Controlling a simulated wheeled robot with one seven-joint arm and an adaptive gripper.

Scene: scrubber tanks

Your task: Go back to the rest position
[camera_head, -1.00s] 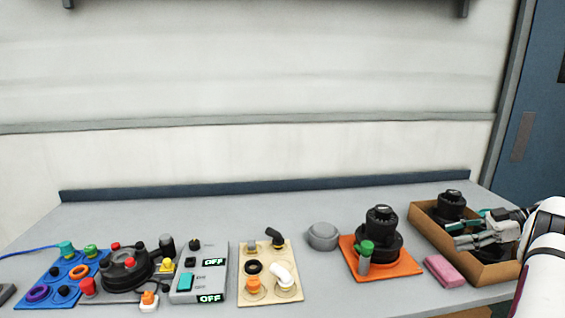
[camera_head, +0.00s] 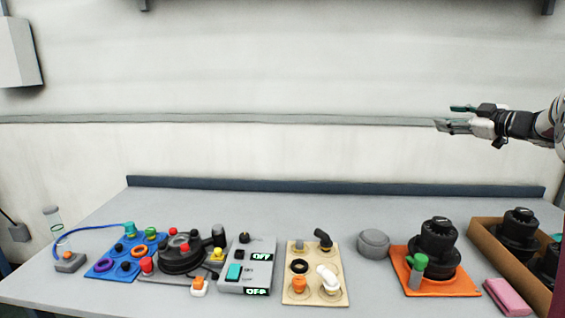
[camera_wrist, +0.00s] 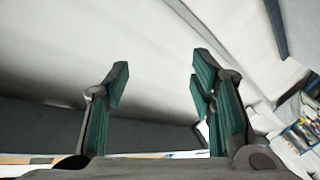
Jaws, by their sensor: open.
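My gripper (camera_head: 447,117) is raised at the right of the head view, in front of the wall and well above the table. It points left and is empty. In the wrist view its two green-padded fingers (camera_wrist: 160,85) stand wide apart with nothing between them.
The table (camera_head: 190,205) holds a blue board (camera_head: 101,267), a grey box with OFF displays (camera_head: 262,246), a beige board (camera_head: 331,293), a grey round cap (camera_head: 373,242), an orange mat (camera_head: 462,287) with a black tank, a pink sponge (camera_head: 507,298) and a cardboard box (camera_head: 484,238). Air around the gripper is free.

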